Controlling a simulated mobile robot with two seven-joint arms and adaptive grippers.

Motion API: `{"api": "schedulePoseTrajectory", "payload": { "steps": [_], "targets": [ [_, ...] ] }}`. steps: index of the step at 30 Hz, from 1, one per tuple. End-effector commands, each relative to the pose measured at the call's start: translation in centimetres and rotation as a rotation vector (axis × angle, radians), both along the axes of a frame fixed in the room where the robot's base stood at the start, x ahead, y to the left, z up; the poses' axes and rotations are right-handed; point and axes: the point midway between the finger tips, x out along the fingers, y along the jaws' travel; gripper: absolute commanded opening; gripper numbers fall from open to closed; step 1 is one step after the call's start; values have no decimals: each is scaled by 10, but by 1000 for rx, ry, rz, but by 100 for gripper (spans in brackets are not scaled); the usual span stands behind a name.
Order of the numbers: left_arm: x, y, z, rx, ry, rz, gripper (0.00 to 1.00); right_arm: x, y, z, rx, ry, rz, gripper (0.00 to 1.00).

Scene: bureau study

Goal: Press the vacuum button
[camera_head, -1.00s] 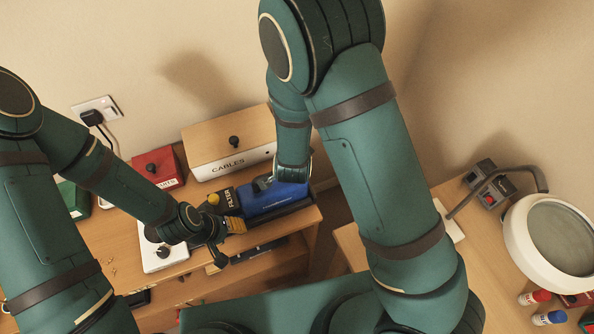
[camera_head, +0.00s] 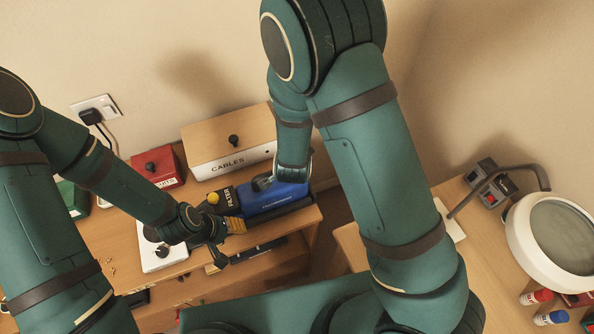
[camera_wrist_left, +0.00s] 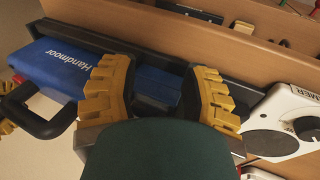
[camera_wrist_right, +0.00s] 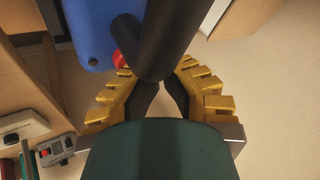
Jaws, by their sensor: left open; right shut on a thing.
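In the head view the left gripper (camera_head: 228,232) is at the vacuum's left end.
A "CABLES" drawer box (camera_head: 230,150) and a red box (camera_head: 158,168) stand behind. A white device with knobs (camera_head: 152,255) is left of my left gripper. A round lamp (camera_head: 515,245) stands on the right desk.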

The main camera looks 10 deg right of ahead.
Motion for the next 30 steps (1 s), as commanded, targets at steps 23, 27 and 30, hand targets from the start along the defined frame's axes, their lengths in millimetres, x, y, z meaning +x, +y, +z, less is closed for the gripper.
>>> {"api": "schedulePoseTrajectory", "payload": {
  "steps": [23,27,30],
  "targets": [
    [0,0,3,0,0,0,47,0,0,6,1,1,0,0],
    [0,0,3,0,0,0,47,0,0,6,1,1,0,0],
    [0,0,4,0,0,0,47,0,0,7,1,1,0,0]
  ]
}}
